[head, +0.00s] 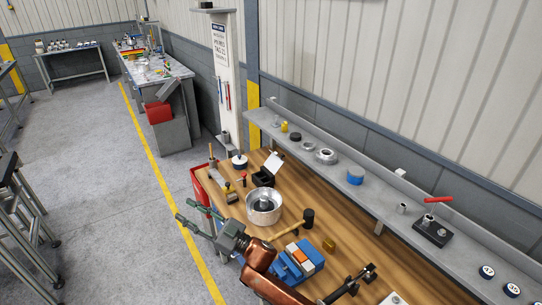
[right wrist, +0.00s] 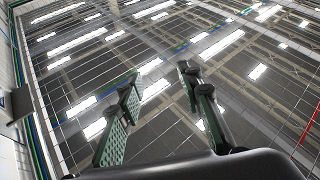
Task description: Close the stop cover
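My right gripper (head: 184,210) is at the left edge of the wooden workbench (head: 345,248), over the grey floor, with my copper-coloured arm behind it. Its two green-padded fingers are spread and empty. In the right wrist view the open fingers (right wrist: 159,82) point up at the ceiling lights, with nothing between them. I cannot clearly identify the stop cover. A black block with a tilted white plate (head: 273,161) stands at the back of the bench, but I cannot tell whether it is the cover. My left gripper is not in view.
A silver round housing (head: 264,207), a mallet (head: 307,217) and a blue-and-orange block (head: 298,260) stand on the bench near my right arm. A grey shelf (head: 330,172) holds several parts, including a red-handled device (head: 432,231). Open floor (head: 90,200) lies to the left.

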